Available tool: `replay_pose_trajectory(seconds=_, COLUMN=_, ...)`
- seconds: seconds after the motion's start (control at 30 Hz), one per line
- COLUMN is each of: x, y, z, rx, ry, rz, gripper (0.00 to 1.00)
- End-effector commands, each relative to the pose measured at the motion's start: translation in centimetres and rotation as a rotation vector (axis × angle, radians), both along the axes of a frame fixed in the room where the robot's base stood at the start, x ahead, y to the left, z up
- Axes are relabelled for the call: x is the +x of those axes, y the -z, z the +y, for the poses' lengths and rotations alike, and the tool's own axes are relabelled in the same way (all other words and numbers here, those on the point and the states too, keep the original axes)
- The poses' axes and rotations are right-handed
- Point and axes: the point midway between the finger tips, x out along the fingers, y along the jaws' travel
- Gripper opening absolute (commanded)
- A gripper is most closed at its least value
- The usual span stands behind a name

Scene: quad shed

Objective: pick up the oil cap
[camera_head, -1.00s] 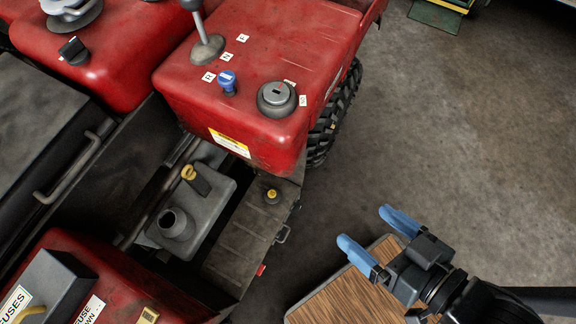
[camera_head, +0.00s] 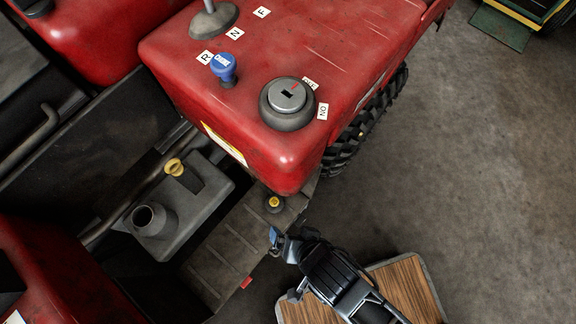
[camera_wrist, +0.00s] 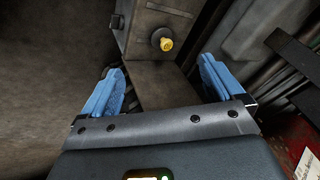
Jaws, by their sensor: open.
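The oil cap, a black disc with a yellow knob (camera_head: 274,203), sits on the step plate (camera_head: 222,250) beside the red bodywork. It shows in the wrist view (camera_wrist: 165,42), beyond my fingertips and roughly centred between them. My gripper (camera_head: 284,262) has blue fingers and is just below the cap in the head view. In the wrist view my gripper (camera_wrist: 160,70) is open, with nothing between its fingers. An open filler neck (camera_head: 148,217) stands on a grey tank to the left.
The red body with a blue knob (camera_head: 223,66) and key switch (camera_head: 287,97) overhangs the cap's side. A wooden-topped surface (camera_head: 408,285) lies under my arm.

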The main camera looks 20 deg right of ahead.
Motion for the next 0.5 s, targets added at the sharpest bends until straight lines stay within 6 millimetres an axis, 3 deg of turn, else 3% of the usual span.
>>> replay_pose_trajectory(seconds=0.03, x=1.4, y=2.7, z=1.1, rx=-0.015, ry=0.017, rz=0.035, gripper=0.94)
replay_pose_trajectory(seconds=0.2, x=4.9, y=7.5, z=3.4, rx=-0.103, ry=0.124, rz=0.149, gripper=0.94)
replay_pose_trajectory(seconds=0.33, x=7.6, y=9.6, z=4.3, rx=-0.191, ry=0.224, rz=0.19, gripper=0.94)
replay_pose_trajectory(seconds=0.5, x=10.2, y=10.2, z=4.9, rx=-0.279, ry=0.332, rz=0.197, gripper=0.94)
